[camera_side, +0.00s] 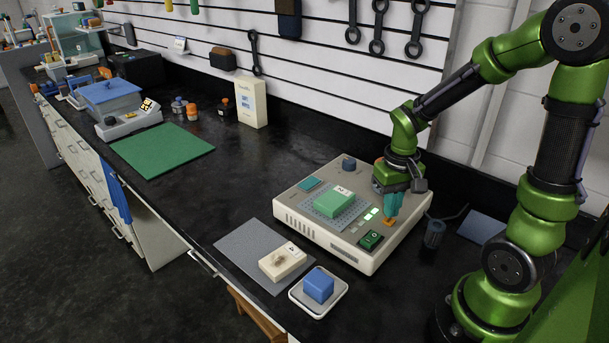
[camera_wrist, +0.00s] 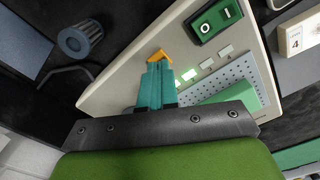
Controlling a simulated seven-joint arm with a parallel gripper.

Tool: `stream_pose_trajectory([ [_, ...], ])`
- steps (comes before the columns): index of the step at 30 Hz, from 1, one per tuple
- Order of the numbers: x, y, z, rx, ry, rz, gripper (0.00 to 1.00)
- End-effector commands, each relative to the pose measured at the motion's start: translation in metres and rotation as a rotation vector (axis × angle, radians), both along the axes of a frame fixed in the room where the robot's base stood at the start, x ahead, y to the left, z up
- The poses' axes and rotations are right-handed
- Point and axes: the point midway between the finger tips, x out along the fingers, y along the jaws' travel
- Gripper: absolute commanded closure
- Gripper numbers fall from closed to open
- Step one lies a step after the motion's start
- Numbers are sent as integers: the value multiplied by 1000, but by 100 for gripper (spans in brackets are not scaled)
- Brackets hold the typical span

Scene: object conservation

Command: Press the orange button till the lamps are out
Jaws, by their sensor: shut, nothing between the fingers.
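The orange button (camera_side: 388,223) is on the near right part of the cream machine (camera_side: 340,250). In the wrist view its orange top (camera_wrist: 159,55) shows just past my fingertips. My gripper (camera_side: 391,212) points down over the button, its teal fingers (camera_wrist: 156,68) shut and empty. The tips are at the button; I cannot tell whether they press it. A row of lamps runs beside it: the ones nearest the button (camera_side: 374,210) glow green, and one lit lamp shows in the wrist view (camera_wrist: 189,74). The lamps farther along (camera_wrist: 225,51) look pale and unlit.
A green rocker switch (camera_side: 370,240) marked 0 and 1 is near the button. A green block (camera_side: 333,203) lies on the machine's perforated plate. A blue block (camera_side: 318,286) in a white dish and a cream block (camera_side: 282,262) on a grey mat stand in front.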

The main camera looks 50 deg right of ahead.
Motion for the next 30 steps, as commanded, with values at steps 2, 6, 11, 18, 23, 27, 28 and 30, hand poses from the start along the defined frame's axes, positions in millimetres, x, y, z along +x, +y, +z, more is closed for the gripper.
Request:
stream_pose_trajectory([
  [2, 0, 0, -2, 0, 1, 0, 100],
  [6, 0, 0, -4, 1, 2, 0, 100],
  [11, 0, 0, -6, 0, 1, 0, 100],
  [18, 0, 0, -10, 1, 2, 0, 100],
  [23, 0, 0, -12, 1, 2, 0, 100],
  [27, 0, 0, -14, 1, 2, 0, 100],
  [28, 0, 0, -15, 0, 1, 0, 100],
  [30, 0, 0, -16, 1, 2, -1, 100],
])
